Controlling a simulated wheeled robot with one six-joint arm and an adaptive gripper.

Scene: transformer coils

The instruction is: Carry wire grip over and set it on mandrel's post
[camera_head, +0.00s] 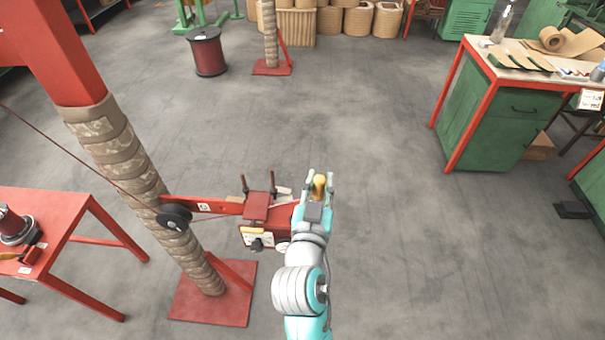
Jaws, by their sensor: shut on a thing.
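My gripper (320,176) is in the middle of the view, at the end of my teal and grey arm. It is shut on a small yellow-tan piece (320,184), which I take to be the wire grip; the fingers hide part of it. Just left of the gripper is a red unit (256,206) on a red horizontal arm, with two short dark upright posts (245,184) on it. I cannot tell for sure which upright is the mandrel's post. The held piece is to the right of these posts, apart from them.
A red column wrapped in tan tape (120,160) stands at left, with a black pulley (174,216) and wire. A red table (70,215) is at far left. A dark red spool (207,52) stands at the back. A green workbench (500,120) is at right. The floor between is clear.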

